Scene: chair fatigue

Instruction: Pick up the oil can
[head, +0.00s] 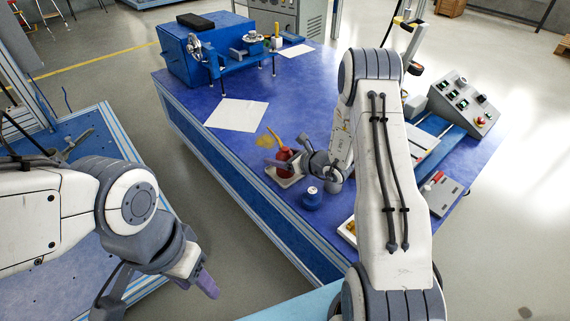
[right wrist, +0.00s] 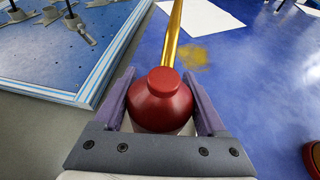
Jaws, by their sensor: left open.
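My left gripper (head: 160,292) is open and empty, off the table at lower left.
A blue box (head: 203,50) and a vise-like device stand at the back. A control panel (head: 464,103) is at right.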

